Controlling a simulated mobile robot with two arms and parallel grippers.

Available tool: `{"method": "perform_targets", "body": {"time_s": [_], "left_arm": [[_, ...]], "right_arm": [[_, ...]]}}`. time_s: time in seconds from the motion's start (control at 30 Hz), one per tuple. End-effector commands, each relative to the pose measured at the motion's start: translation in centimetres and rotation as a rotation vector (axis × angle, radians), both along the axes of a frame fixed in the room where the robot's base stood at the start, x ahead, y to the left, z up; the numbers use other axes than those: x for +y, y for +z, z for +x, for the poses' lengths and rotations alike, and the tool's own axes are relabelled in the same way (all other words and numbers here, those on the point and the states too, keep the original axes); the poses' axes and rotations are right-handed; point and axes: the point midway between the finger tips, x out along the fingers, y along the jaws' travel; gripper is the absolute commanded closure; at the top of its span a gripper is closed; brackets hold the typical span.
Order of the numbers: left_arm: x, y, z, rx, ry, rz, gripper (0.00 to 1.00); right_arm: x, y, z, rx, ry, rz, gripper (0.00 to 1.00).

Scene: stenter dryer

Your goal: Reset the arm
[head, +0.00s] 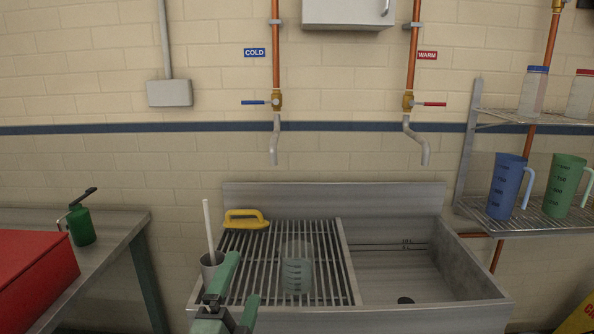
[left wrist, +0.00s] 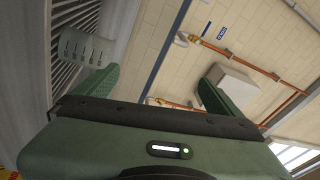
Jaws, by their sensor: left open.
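My left gripper (head: 240,292) is low in the middle of the head view, in front of the sink's slatted rack (head: 335,262). Its two green fingers are apart with nothing between them, as the left wrist view also shows (left wrist: 155,92). A clear measuring beaker (head: 298,272) stands on the rack to the right of the fingers. It shows beyond the left-hand finger in the left wrist view (left wrist: 86,48), apart from the jaws as far as I can tell. A grey cup (head: 208,268) with a white rod stands just left of the gripper. My right gripper is not in view.
A yellow-handled brush (head: 246,219) lies at the rack's back. The sink basin (head: 400,282) at right is empty. A green pump bottle (head: 81,226) and red box (head: 35,275) sit on the left table. Blue (head: 506,187) and green (head: 564,187) jugs stand on the right shelf.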

Motion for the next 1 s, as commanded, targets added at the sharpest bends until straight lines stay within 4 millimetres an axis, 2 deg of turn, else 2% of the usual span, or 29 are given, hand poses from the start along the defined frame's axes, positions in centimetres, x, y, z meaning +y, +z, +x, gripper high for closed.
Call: {"method": "perform_targets", "body": {"time_s": [0.03, 0.1, 0.2, 0.33, 0.4, 0.53, 0.8, 1.0], "left_arm": [[1.9, -3.6, -0.7, 0.139, 0.042, -0.111, 0.03], [4.2, -8.3, -2.3, 0.319, 0.106, -0.26, 0.03], [6.7, -14.6, -5.7, 0.563, 0.212, -0.457, 0.03], [8.8, -21.1, -11.4, 0.831, 0.361, -0.668, 0.03], [9.4, -23.4, -14.3, 0.938, 0.431, -0.748, 0.03], [10.0, -26.4, -19.2, 1.1, 0.549, -0.861, 0.03], [10.5, -29.6, -28.1, 1.35, 0.77, -1.015, 0.03], [10.3, -35.0, -26.8, 1.373, 0.785, -1.007, 0.03]], "right_arm": [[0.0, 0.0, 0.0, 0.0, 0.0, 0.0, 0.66], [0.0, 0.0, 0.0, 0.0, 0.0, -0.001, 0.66], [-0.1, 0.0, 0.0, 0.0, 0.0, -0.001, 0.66], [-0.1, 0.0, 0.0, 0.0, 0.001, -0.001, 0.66], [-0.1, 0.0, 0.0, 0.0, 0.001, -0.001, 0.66], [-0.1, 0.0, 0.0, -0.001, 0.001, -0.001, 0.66], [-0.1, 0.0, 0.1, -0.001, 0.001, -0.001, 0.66], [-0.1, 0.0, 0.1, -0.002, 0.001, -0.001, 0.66]]}}
